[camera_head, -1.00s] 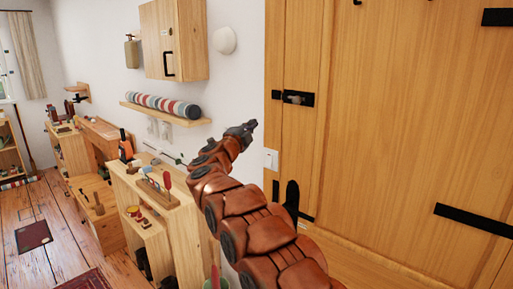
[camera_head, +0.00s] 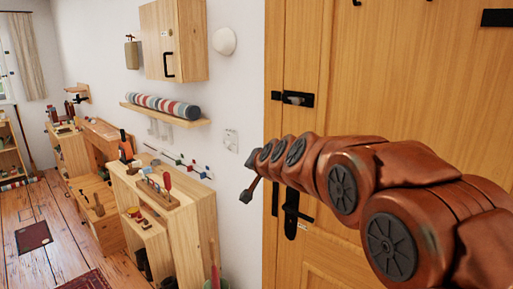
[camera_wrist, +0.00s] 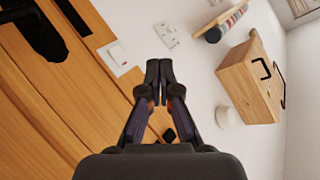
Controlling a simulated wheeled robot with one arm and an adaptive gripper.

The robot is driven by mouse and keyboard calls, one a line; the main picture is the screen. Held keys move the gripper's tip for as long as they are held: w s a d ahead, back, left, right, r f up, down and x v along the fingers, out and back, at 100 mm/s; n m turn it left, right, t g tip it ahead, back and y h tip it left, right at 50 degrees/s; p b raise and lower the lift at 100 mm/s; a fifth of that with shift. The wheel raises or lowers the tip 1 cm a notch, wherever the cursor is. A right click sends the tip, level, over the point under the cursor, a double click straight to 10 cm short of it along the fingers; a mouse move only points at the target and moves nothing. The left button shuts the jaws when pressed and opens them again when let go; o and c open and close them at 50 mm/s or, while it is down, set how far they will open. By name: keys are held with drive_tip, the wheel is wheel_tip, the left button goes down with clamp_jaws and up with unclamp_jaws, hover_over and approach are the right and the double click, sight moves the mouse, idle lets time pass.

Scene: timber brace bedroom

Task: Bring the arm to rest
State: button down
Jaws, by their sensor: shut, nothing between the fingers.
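My gripper (camera_head: 250,177) is at the left end of my orange-brown arm (camera_head: 375,195), which reaches across the door from the right in the head view. In the wrist view my gripper (camera_wrist: 159,70) is shut, its two dark fingers side by side with nothing between them. It is in free air in front of the white wall, and I see it touching nothing. The arm hides part of the door.
A wooden door (camera_head: 400,70) with black fittings fills the right side. A wall cabinet (camera_head: 178,40) and a shelf with a striped roll (camera_head: 163,105) hang on the wall. A low wooden cabinet (camera_head: 195,215) with tools stands below. Floor (camera_head: 60,240) is open at left.

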drive_tip(key=s+d+f+n+g+h, duration=0.1)
drive_tip(key=s+d+f+g, duration=0.3)
drive_tip(key=s, duration=1.2)
drive_tip(key=s+d+f+n+g+h, duration=0.1)
drive_tip(key=s+d+f+g, duration=0.4)
drive_tip(key=s, duration=1.2)
drive_tip(key=s+d+f+n+g+h, duration=0.1)
drive_tip(key=s+d+f+g, duration=0.4)
drive_tip(key=s+d+f, duration=0.5)
drive_tip(key=s+f+h, duration=0.1)
drive_tip(key=s, duration=0.5)
drive_tip(key=shift+s+d+f+n+h, duration=0.25)
drive_tip(key=shift+s+n+h, duration=0.05)
drive_tip(key=shift+s, duration=0.05)
